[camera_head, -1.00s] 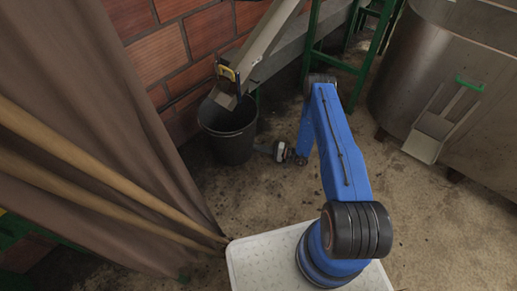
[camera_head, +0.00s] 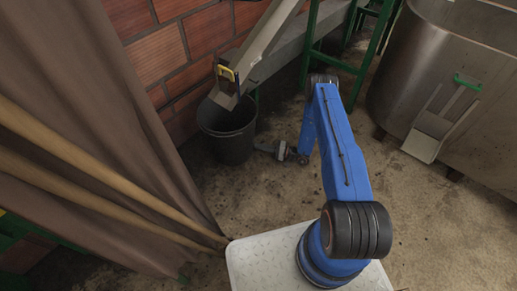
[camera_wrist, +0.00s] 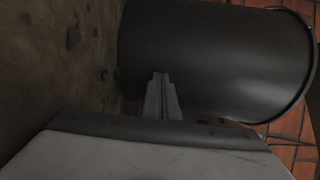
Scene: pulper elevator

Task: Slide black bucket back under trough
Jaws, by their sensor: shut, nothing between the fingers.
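The black bucket (camera_head: 230,147) stands upright on the floor by the brick wall. The lower end of the sloping metal trough (camera_head: 228,101) is over its mouth. My gripper (camera_head: 259,148) is low at the bucket's right side, with its tips close to the lower wall. In the wrist view the bucket (camera_wrist: 215,55) fills the upper middle. The shut, empty fingertips (camera_wrist: 160,78) point at its side. I cannot tell whether they touch it. The far side of the bucket's base is hidden.
A brown curtain (camera_head: 110,130) and wooden poles (camera_head: 120,192) are on the left. Green metal legs (camera_head: 310,45) stand behind my arm. A large steel tank (camera_head: 430,60) is at the right. The concrete floor (camera_head: 250,205) in front of the bucket is clear.

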